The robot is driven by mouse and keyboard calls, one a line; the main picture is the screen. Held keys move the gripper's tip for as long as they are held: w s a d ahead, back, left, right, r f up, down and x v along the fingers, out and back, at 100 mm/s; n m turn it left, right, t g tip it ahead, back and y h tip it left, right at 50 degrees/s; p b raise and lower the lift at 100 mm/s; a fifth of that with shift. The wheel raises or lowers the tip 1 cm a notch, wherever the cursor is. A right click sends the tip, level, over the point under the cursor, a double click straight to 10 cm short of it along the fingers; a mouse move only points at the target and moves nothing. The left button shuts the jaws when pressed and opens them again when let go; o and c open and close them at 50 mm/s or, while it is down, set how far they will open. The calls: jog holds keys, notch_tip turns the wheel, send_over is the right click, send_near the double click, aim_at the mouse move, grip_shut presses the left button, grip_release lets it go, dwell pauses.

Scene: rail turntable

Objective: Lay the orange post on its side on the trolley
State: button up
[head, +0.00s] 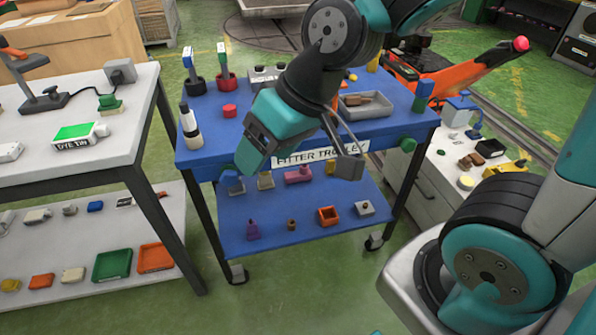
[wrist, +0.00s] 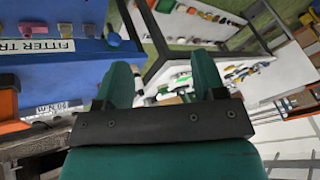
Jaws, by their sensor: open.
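The trolley (head: 205,150) is blue, with an upper top, a lower shelf and a "FITTER TROLLEY" label, and shows at the left of the wrist view (wrist: 60,75). A small orange upright piece (head: 335,102) shows on its top behind my arm. It may be the orange post, but my arm hides much of it. My gripper (head: 240,170) is open and empty, in front of the trolley's front edge at the left, pointing down. In the wrist view its two teal fingers (wrist: 160,75) stand apart with nothing between them.
The trolley top carries a white bottle (head: 189,127), a red cylinder (head: 229,111) and a grey tray (head: 352,109). Small parts lie on its lower shelf (head: 275,235). A white bench (head: 40,155) stands left, and a grey cabinet (head: 432,185) right. Green floor separates bench and trolley.

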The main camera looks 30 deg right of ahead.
jog(key=s+r+n+g, duration=0.2)
jog(key=s+n+g, duration=0.1)
jog(key=s, duration=0.6)
jog(key=shift+a+r+h, duration=0.3)
jog(key=shift+r+h, duration=0.1)
